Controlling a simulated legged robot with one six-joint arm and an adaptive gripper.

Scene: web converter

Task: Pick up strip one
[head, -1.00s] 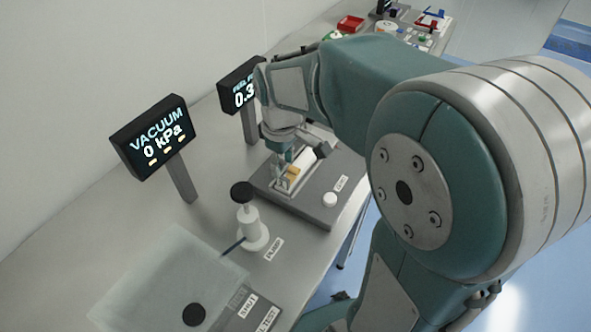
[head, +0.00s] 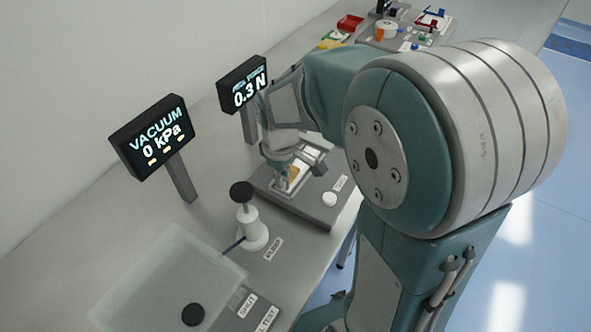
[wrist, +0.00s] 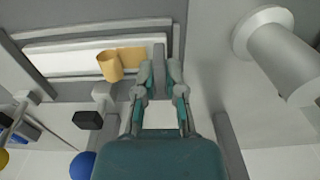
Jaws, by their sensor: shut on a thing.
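The tan strip, which I take for strip one, lies on the white bed of the grey fixture in the wrist view (wrist: 131,55). Its left end curls up. In the head view the strip (head: 293,174) is a small yellow patch partly hidden by my gripper. My gripper (head: 283,183) is low over the fixture and points down. In the wrist view my gripper (wrist: 159,68) has its fingertips close together around a narrow grey piece (wrist: 159,52) beside the strip's right end. I cannot clearly see how that piece joins the strip.
The grey fixture (head: 318,212) has a white knob (head: 329,199). A white pump (head: 253,235) with a black top stands nearer. A clear sheet or box (head: 150,285) lies at the front left. Displays read VACUUM 0 kPa (head: 155,138) and 0.3 N (head: 243,84).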

